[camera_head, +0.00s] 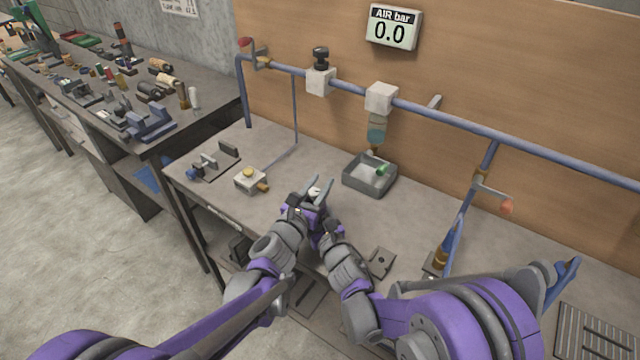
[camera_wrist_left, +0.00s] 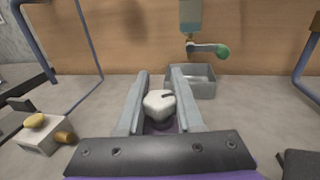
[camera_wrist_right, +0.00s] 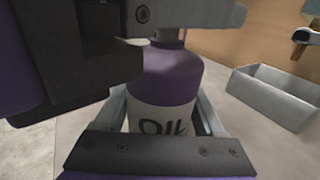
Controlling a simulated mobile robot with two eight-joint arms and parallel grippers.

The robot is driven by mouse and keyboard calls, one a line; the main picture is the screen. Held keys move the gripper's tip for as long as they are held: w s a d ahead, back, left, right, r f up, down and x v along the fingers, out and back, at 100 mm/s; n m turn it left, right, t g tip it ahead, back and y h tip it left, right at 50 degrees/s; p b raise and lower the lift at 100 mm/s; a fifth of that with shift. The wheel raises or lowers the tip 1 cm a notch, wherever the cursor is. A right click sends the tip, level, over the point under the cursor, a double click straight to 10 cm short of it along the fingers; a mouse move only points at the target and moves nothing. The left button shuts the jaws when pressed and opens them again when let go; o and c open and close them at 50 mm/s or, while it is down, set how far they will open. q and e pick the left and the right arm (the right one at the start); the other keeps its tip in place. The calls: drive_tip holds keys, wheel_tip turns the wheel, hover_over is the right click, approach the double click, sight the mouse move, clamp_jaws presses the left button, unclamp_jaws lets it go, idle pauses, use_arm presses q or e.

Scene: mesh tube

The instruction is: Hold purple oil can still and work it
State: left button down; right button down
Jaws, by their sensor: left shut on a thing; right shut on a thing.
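The purple oil can (camera_wrist_right: 165,85) stands upright between my two grippers, with a white label reading "OIL" in the right wrist view. My right gripper (camera_wrist_right: 160,112) is shut around its body, low at the label. My left gripper (camera_wrist_left: 160,92) is above it, shut with its fingers on either side of the can's white top (camera_wrist_left: 159,104). In the head view the left gripper (camera_head: 312,188) and the white top show at the front of the bench, while the can's body is mostly hidden by my arms.
A grey metal tray (camera_head: 370,176) sits behind the can, under a tap with a green handle (camera_head: 382,169). A small block valve (camera_head: 250,180) and a clamp fixture (camera_head: 212,164) lie to the left. Blue pipes (camera_head: 440,111) run along the back panel. The gauge (camera_head: 393,27) reads 0.0.

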use_arm(q)
drive_tip(key=c, duration=0.5)
unclamp_jaws()
drive_tip(key=shift+c, duration=0.2)
drive_tip(key=shift+s, duration=0.1)
drive_tip(key=v, duration=1.2)
